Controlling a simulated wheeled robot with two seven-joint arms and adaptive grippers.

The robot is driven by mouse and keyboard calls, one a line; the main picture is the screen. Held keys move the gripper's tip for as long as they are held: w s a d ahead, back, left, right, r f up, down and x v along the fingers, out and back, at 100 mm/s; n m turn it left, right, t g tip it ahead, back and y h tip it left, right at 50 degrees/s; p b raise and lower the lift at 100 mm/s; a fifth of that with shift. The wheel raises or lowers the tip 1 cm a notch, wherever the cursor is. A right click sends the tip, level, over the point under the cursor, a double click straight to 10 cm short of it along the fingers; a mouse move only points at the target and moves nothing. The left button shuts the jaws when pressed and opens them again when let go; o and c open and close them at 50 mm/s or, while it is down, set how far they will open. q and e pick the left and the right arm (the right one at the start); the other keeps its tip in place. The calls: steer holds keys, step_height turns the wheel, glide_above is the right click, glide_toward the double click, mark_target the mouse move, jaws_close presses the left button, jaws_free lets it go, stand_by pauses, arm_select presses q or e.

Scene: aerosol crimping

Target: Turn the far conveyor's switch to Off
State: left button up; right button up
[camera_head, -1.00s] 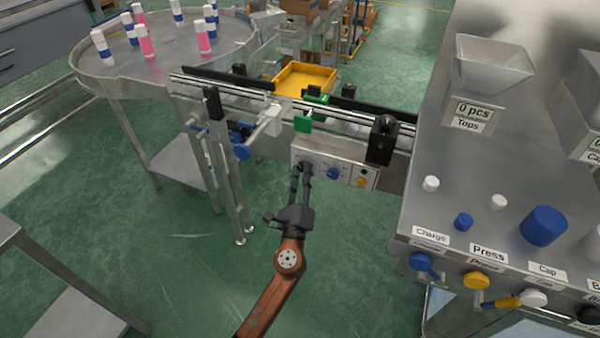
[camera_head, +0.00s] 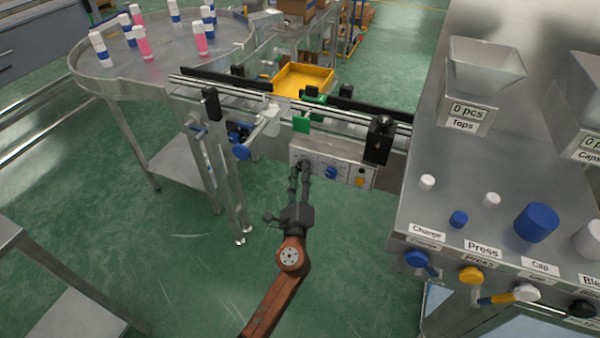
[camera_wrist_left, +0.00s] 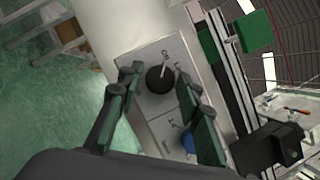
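The far conveyor's control panel (camera_head: 345,172) is a pale box on the conveyor's side. Its black switch knob (camera_wrist_left: 160,79) shows clearly in the left wrist view, with a light pointer line toward lettering that seems to read "On". A blue knob (camera_head: 331,173) and a yellow knob (camera_head: 360,182) sit farther right on the panel. My left gripper (camera_head: 303,170) reaches up to the panel's left end and partly hides the black knob in the head view. In the left wrist view its fingers (camera_wrist_left: 160,88) are apart, one on each side of the black knob; contact cannot be told.
The conveyor (camera_head: 350,117) runs above the panel, with a blue-ended handle (camera_head: 242,152) to the left. A round table (camera_head: 165,65) with several bottles stands at the back left. A steel workstation (camera_head: 420,200) stands close on the right. Open floor lies below.

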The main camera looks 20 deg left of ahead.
arm_select(q)
steer(key=shift+o, duration=1.1)
steer(key=v, duration=1.2)
